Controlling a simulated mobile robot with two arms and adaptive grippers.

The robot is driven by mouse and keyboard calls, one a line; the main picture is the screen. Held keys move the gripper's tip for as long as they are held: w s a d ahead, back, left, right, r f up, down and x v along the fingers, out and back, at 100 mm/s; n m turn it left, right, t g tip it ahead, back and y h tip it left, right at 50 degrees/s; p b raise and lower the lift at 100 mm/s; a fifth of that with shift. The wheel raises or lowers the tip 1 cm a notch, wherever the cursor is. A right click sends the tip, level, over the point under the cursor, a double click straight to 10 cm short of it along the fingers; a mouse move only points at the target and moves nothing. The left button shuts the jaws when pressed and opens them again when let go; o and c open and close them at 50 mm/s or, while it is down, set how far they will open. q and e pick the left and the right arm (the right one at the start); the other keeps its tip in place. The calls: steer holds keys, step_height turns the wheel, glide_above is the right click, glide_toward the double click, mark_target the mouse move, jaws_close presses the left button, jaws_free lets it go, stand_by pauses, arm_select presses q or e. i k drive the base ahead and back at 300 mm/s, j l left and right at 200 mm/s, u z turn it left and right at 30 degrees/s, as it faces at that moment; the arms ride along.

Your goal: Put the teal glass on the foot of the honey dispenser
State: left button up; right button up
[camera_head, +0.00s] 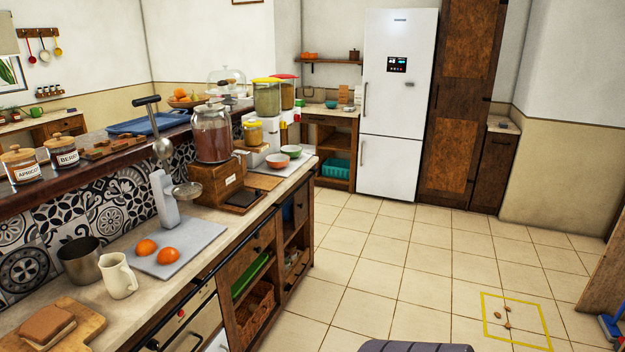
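I cannot make out a teal glass in this view. A large glass jar dispenser (212,133) with reddish-brown contents stands upright on a wooden stand (215,181) on the counter. A dark flat foot (242,200) sticks out at the stand's front right, and no glass shows on it. I cannot tell whether this is the honey dispenser. A smaller jar with a yellow lid (253,132) stands behind it on a white base. Neither of my grippers shows in this view.
A juicer (164,199) on a grey board with two oranges, a cream jug (118,275) and a metal cup (79,262) crowd the near counter. A red bowl (275,160) and a teal-rimmed bowl (291,151) stand farther back. The tiled floor (400,270) right of the counter is mostly clear.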

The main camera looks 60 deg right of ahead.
mark_target(260, 181)
steer(key=i+l+z, duration=0.35)
steer(key=l, duration=0.2)
steer(key=i+l+z, duration=0.75)
steer(key=i+l, duration=0.25)
steer(key=i, duration=0.15)
steer(key=i+l, duration=0.25)
steer(key=i, duration=0.15)
steer(key=i+l, duration=0.25)
steer(key=i, duration=0.15)
